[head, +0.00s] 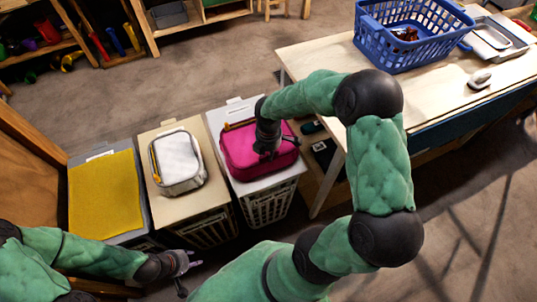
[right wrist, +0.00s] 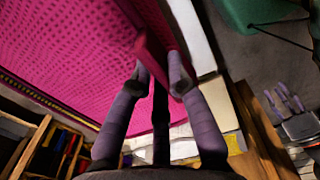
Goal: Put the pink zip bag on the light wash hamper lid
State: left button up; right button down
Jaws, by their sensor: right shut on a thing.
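The pink zip bag (head: 245,150) is over the lid of the white slatted hamper (head: 272,186), the rightmost of three. The head view does not show clearly whether it rests on the lid or hangs just above it. My right gripper (head: 266,150) is over the bag's right part. In the right wrist view, the right gripper (right wrist: 160,80) is shut on a pink strap or handle of the bag (right wrist: 75,60). My left gripper (head: 187,275) is open and empty, low in front of the middle hamper. No label shows which hamper is for light wash.
A beige hamper (head: 143,140) holds a grey-white zip bag (head: 178,160). A wooden table (head: 440,95) with a blue basket (head: 400,45) stands at right. Shelves line the back; carpet between is clear.

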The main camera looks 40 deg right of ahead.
jog(key=shift+r, duration=0.1)
jog(key=c, duration=1.2)
grip_release()
notch_tip(320, 180, up, 12)
jog(key=p, duration=0.5)
